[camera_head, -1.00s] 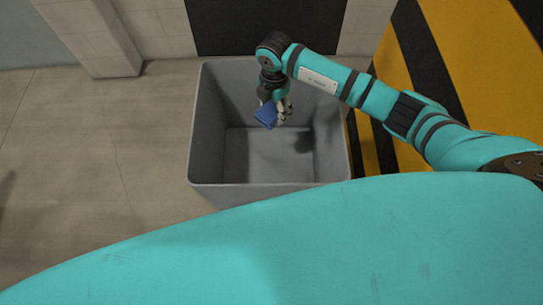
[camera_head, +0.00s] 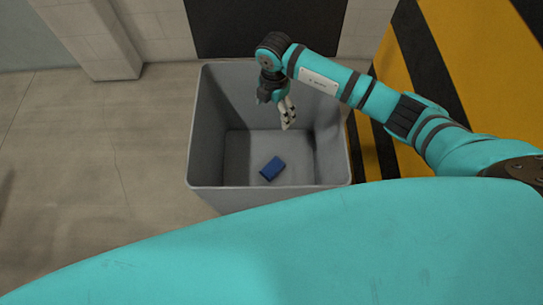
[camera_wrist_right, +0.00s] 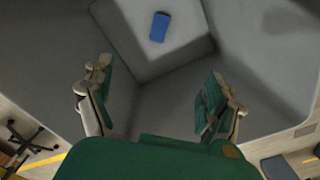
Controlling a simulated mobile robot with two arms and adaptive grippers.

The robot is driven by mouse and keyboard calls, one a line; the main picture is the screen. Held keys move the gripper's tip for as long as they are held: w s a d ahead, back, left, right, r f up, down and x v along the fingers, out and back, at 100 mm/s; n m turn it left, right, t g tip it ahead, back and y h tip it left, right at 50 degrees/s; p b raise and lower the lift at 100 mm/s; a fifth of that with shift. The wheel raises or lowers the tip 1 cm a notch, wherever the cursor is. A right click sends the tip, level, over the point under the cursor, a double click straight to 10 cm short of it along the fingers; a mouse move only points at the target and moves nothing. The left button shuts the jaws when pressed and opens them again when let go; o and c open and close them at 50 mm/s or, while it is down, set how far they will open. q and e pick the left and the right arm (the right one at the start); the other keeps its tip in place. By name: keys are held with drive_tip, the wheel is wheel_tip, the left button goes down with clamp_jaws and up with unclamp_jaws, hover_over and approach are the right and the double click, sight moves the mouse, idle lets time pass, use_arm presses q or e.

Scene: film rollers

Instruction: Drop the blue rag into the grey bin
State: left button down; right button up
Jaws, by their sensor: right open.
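The blue rag (camera_head: 272,168) is a small folded block inside the grey bin (camera_head: 204,130), low down over the bin's floor. It also shows in the right wrist view (camera_wrist_right: 160,27), beyond the fingers and apart from them. I cannot tell whether it touches the floor. My right gripper (camera_head: 287,117) is inside the bin's opening, pointing down, above the rag. In the right wrist view my right gripper (camera_wrist_right: 157,100) has its two fingers wide apart with nothing between them. My left gripper is not in view.
A yellow and black striped surface (camera_head: 465,65) stands right of the bin. A dark panel (camera_head: 265,25) is on the wall behind it. The concrete floor (camera_head: 90,150) left of the bin is clear.

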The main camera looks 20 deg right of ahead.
wheel_tip(320, 180, up, 11)
idle(0.3)
drive_tip(key=shift+f, duration=0.1)
idle(0.4)
